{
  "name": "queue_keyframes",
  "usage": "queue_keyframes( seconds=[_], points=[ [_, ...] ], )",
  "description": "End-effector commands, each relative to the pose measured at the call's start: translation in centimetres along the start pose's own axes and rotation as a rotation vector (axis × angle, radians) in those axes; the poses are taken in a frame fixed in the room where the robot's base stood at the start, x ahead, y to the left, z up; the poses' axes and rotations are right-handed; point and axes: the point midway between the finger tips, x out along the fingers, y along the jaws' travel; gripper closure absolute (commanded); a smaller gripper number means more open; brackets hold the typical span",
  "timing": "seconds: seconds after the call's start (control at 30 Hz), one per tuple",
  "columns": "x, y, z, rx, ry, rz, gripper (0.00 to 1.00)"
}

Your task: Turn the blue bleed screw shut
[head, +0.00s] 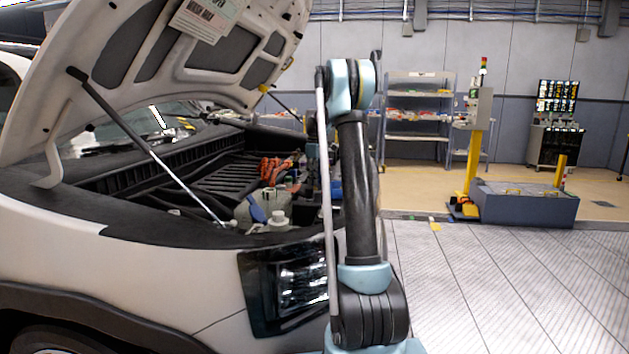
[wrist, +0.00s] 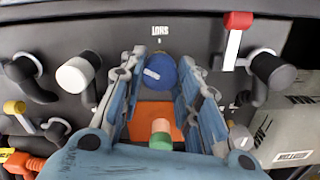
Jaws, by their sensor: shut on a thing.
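The blue bleed screw (wrist: 161,73) is a round blue head with a white mark on top, in the upper middle of the wrist view. My gripper (wrist: 161,62) has one blue-grey finger on each side of it and is shut on it. The white mark is tilted slightly from level. Below the screw, between the fingers, lie an orange surface (wrist: 146,108) and a small part with a peach top and green base (wrist: 160,130). In the head view my arm hides the gripper, and I cannot make out the screw.
A white-capped black fitting (wrist: 75,75) is left of the gripper; a black-capped one (wrist: 274,70) and a red-topped lever (wrist: 238,20) are right. In the head view, the raised hood (head: 130,60) and its prop rod (head: 150,145) stand over the engine bay. Open floor (head: 500,285) lies right.

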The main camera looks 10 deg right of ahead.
Motion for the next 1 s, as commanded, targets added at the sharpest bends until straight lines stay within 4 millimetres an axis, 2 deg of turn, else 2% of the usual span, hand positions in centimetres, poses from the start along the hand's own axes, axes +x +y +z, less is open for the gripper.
queue_keyframes(
  seconds=[0.7, 1.0],
  points=[
    [-0.06, 0.15, -0.09, 0.678, 0.003, 0.004, 0.93],
    [-0.06, 0.15, -0.10, 0.911, 0.004, 0.003, 0.93]
  ],
)
